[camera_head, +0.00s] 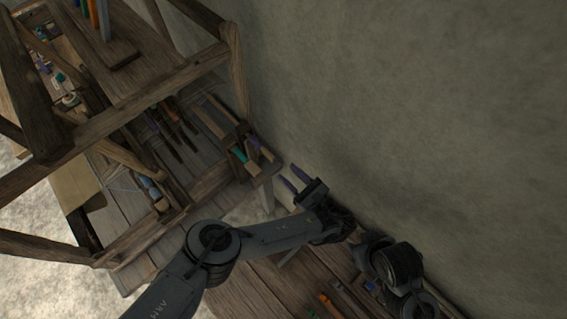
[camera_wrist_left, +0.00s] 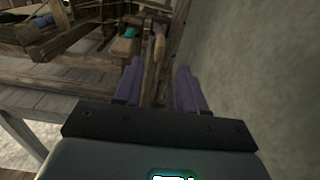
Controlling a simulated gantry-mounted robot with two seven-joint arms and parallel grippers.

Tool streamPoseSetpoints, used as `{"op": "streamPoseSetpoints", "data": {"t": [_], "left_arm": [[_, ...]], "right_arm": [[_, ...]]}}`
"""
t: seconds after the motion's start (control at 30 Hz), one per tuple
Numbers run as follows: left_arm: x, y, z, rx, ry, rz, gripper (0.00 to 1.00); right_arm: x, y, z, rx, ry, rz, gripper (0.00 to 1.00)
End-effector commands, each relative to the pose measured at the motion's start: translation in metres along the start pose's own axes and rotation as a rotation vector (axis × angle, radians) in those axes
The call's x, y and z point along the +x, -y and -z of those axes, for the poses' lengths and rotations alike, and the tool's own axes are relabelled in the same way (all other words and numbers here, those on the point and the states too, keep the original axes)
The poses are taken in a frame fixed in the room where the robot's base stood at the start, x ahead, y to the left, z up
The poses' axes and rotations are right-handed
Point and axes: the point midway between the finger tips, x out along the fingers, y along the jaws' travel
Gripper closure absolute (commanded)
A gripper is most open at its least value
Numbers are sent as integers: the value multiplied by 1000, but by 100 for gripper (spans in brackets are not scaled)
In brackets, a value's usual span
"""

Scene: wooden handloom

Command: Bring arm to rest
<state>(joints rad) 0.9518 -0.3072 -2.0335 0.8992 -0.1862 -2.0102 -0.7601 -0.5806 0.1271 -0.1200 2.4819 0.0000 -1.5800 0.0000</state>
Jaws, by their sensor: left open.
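My left arm comes in from the lower left in the head view. Its gripper (camera_head: 287,173) is open and empty, with two purple fingers apart, in front of the wall and just right of the loom's near corner. In the left wrist view the two purple fingers (camera_wrist_left: 158,72) stand apart with nothing gripped between them; a wooden beam end shows behind the gap. Dark links of my right arm (camera_head: 398,265) show at the lower right in the head view. I cannot make out its gripper.
The wooden handloom (camera_head: 232,70) fills the left side, with shuttles and tools on its boards. A wooden bench (camera_head: 245,295) with several tools lies below my left arm. The bare grey wall (camera_head: 420,110) fills the right, with free room before it.

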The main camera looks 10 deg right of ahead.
Motion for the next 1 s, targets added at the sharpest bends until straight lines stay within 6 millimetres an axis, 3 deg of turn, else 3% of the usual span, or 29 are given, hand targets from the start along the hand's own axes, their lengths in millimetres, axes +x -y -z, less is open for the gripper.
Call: {"op": "streamPoseSetpoints", "data": {"t": [0.17,0.67,0.87,1.0], "left_arm": [[-8,0,0,-1,0,0,60],[-8,0,0,-6,-16,-5,60],[-10,-1,-2,-82,-206,-60,60],[-18,0,-2,-229,-479,-148,60]], "right_arm": [[-5,0,2,1,1,1,57],[-6,2,2,10,1,8,57],[-24,1,8,10,2,8,57],[-43,0,14,9,1,7,57]]}}
